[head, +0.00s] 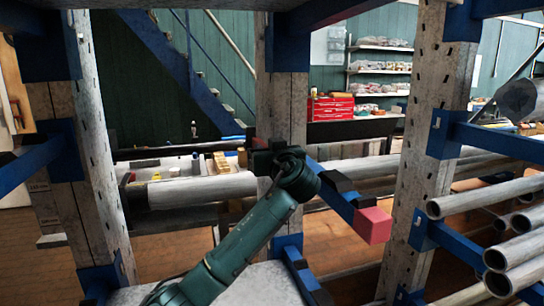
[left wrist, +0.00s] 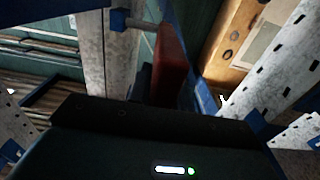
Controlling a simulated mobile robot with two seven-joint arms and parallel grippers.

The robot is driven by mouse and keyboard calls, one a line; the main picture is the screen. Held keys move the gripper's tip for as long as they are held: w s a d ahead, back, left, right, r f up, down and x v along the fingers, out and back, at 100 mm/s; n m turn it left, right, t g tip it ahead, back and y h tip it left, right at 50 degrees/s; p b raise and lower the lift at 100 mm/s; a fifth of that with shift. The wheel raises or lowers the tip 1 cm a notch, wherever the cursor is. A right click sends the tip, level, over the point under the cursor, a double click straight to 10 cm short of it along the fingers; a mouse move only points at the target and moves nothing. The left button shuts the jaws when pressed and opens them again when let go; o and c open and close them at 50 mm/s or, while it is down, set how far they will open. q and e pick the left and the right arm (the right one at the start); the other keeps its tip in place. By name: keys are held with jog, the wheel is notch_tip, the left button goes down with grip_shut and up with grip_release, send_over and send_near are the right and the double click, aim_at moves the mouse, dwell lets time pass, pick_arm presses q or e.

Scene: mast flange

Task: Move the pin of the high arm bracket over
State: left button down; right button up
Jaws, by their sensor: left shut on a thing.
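The high arm bracket (head: 341,202) is a blue arm with a pinkish-red end block (head: 374,225), sloping down from the middle mast (head: 281,105) toward me. My left gripper (head: 277,158) is at the mast, at the bracket's rear end. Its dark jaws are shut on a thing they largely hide. A small red piece (head: 260,143) shows just beside the jaws, and I cannot tell whether it is part of the pin. In the left wrist view, a dark red slab (left wrist: 171,60) stands beyond the dark gripper body, beside blue metal. My right gripper is not in view.
Perforated grey masts stand at left (head: 100,140) and right (head: 430,120). Blue arms at right carry steel tubes (head: 500,205). Behind are a bench with long pipes (head: 190,190), red toolboxes (head: 330,107) and shelves (head: 382,68).

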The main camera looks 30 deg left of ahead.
pick_arm(q)
jog(key=c, duration=1.3)
grip_release()
jog(key=shift+s+a, duration=0.2)
jog(key=shift+d, duration=0.15)
jog(key=shift+s+d+f, duration=0.1)
jog(key=shift+s+d, duration=0.1)
jog(key=shift+d, duration=0.05)
jog(key=b+v, duration=0.3)
jog(key=v, duration=0.9)
jog(key=shift+s+d, duration=0.1)
